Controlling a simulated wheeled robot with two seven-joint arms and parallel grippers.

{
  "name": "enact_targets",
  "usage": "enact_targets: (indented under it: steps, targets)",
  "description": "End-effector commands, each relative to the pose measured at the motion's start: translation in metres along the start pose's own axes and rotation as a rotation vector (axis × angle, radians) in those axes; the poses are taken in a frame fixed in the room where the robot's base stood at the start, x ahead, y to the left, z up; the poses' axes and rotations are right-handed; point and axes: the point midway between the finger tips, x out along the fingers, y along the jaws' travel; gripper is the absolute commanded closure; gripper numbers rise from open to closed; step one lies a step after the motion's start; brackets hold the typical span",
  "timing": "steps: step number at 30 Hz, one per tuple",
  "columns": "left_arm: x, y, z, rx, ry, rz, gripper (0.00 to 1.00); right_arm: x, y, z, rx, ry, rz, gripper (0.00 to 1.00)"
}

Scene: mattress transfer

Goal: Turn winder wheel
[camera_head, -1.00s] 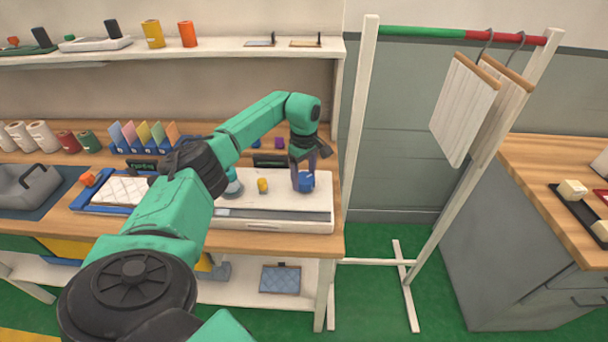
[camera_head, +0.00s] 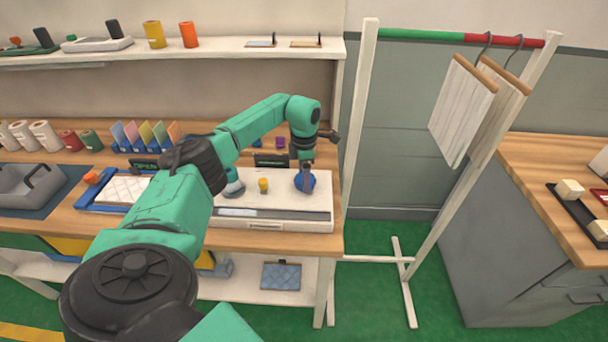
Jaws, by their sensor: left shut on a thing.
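The gripper's fingers cover part of the wheel. My right gripper is not in view.
A quilted white pad lies in a blue tray (camera_head: 84,205). A white rack (camera_head: 358,150) with hanging panels stands to the right.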

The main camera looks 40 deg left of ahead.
Motion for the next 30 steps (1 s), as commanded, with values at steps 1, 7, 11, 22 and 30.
enact_targets:
  steps: [1, 7, 11, 22, 30]
  targets:
    - [-0.003, 0.002, 0.0, -0.045, -0.004, 0.005, 0.85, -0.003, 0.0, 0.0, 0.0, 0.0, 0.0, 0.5]
    - [-0.003, 0.001, 0.001, -0.235, -0.004, 0.004, 0.85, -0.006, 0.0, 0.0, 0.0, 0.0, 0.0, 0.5]
    - [-0.003, 0.001, 0.001, -0.358, -0.005, 0.004, 0.85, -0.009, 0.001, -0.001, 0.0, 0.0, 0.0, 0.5]
    - [-0.004, 0.0, 0.002, -0.709, -0.008, 0.002, 0.85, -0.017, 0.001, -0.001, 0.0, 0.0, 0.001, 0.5]
    - [-0.004, 0.0, 0.002, -0.966, -0.01, 0.002, 0.85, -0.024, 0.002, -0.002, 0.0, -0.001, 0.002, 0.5]
